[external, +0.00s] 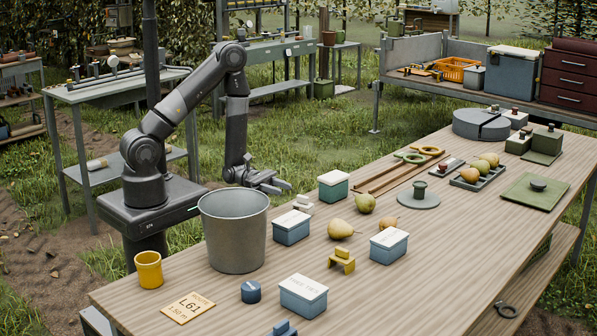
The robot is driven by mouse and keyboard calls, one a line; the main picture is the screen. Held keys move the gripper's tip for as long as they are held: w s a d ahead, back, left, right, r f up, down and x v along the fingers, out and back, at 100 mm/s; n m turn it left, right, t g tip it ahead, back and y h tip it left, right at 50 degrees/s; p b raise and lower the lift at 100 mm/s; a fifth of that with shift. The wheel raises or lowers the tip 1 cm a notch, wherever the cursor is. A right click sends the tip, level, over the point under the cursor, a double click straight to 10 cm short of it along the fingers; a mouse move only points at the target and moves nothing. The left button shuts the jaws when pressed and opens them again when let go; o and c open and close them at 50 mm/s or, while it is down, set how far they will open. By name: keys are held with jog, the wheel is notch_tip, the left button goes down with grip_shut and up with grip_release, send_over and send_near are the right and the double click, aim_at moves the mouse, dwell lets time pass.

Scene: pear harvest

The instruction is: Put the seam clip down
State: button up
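My gripper (282,187) hangs low beside the table's left edge, its fingers pointing right. The two fingers show as small dark shapes; I cannot tell how far apart they are or whether anything is between them. A small pale grey piece (303,205) stands on the table just right of and below the fingertips, apart from them in the picture. A yellow clip-like block (342,261) sits near the middle of the table. I cannot tell from this view which piece is the seam clip.
The wooden table (390,305) holds a grey bucket (234,235), a yellow cup (149,270), blue lidded boxes (303,297), a green lidded box (333,187), loose pears (340,229) and a tray of pears (470,181). A dark ring-shaped item (507,310) lies at the right, below the tabletop.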

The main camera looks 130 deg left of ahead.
jog(key=w+d+r+m+g+h, duration=0.2)
jog(key=d+r+m+g+h, duration=0.2)
jog(key=d+r+m+h, duration=0.5)
jog(key=w+d+r+m+g+h, duration=0.2)
jog(key=d+m+g+h, duration=0.15)
jog(key=d+m, duration=0.6)
jog(key=s+d+r+m+g+y, duration=0.3)
jog(key=s+d+m+g, duration=0.2)
jog(key=d, duration=0.2)
jog(key=s+d+r+m+g+y, duration=0.3)
jog(key=s+d+r+m+g, duration=0.15)
jog(key=d+m, duration=0.2)
jog(key=s+r+m+t+y, duration=0.3)
jog(key=r+m+t+y, duration=0.1)
jog(key=r+m+y, duration=0.1)
jog(key=shift+a+r+m, duration=0.3)
jog(key=shift+a+r, duration=0.1)
jog(key=shift+r, duration=0.45)
jog(key=shift+o, duration=0.5)
jog(key=shift+a+r+t+y, duration=0.1)
jog(key=shift+r+t+y, duration=0.2)
jog(key=shift+r, duration=0.1)
